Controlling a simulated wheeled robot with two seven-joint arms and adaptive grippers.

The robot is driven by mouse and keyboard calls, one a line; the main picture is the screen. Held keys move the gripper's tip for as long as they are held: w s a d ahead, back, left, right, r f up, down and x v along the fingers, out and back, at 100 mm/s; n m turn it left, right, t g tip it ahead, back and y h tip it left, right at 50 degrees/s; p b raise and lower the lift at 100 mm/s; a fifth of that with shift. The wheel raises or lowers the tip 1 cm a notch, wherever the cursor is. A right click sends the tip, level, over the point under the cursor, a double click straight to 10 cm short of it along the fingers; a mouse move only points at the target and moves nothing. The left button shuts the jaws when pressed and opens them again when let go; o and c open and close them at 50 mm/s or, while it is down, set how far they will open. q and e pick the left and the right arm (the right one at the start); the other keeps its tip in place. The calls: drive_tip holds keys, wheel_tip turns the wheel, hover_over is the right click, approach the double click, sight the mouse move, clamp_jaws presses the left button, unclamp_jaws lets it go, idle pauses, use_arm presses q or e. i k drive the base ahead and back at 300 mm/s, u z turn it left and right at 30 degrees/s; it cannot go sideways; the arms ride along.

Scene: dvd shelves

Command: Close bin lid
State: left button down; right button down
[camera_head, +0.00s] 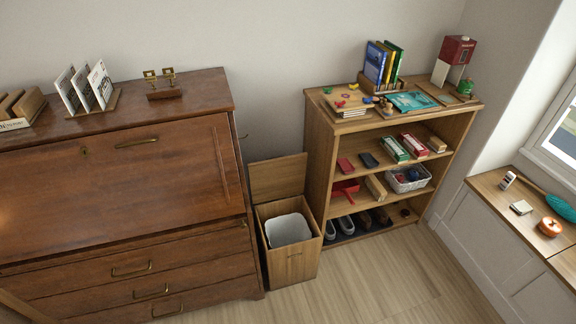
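A wooden bin (292,268) stands on the floor between the dark wooden bureau and the low shelf. Its lid (277,177) is open and stands upright at the back of the bin, near the wall. A whitish liner or inner bucket (289,229) shows inside the bin's opening. The front of the bin has a small dark handle mark. Neither of my grippers shows in the head view.
A dark bureau (112,190) stands close at the bin's left. A bookshelf (319,165) with books, boxes, a basket and shoes stands at its right. A window bench (495,189) is at far right. The floor (385,278) in front is clear.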

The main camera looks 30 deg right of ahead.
sight(275, 178)
drive_tip(key=z, duration=0.45)
drive_tip(key=k, duration=0.55)
drive_tip(key=z, duration=1)
drive_tip(key=i, duration=1.7)
drive_tip(key=u, duration=0.65)
